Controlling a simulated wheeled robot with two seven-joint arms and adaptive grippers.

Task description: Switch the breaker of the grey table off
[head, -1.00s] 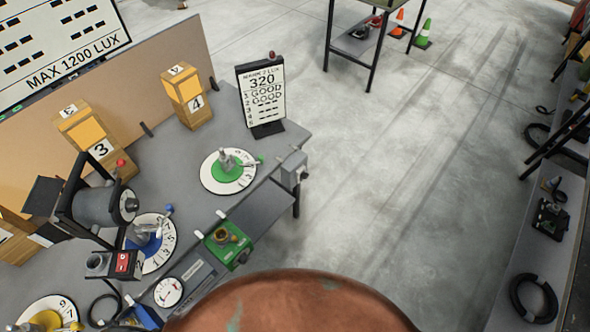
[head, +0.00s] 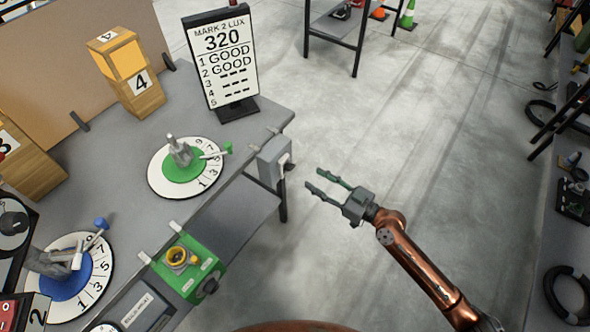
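The grey table (head: 130,160) fills the left of the head view. A grey breaker box (head: 273,162) is fixed at its right edge, with a light-coloured lever (head: 285,160) on its right side. I cannot tell the lever's exact position. My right gripper (head: 315,180) is to the right of the breaker, its two fingers apart and empty, pointing left toward the box. A gap shows between the fingertips and the lever. My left gripper is out of view.
A sign reading 320 (head: 222,62) stands at the table's back. A green dial (head: 187,167) and a green box with a yellow socket (head: 187,266) are left of the breaker. Open floor (head: 420,150) lies right of the table. A shelf (head: 560,230) lines the right side.

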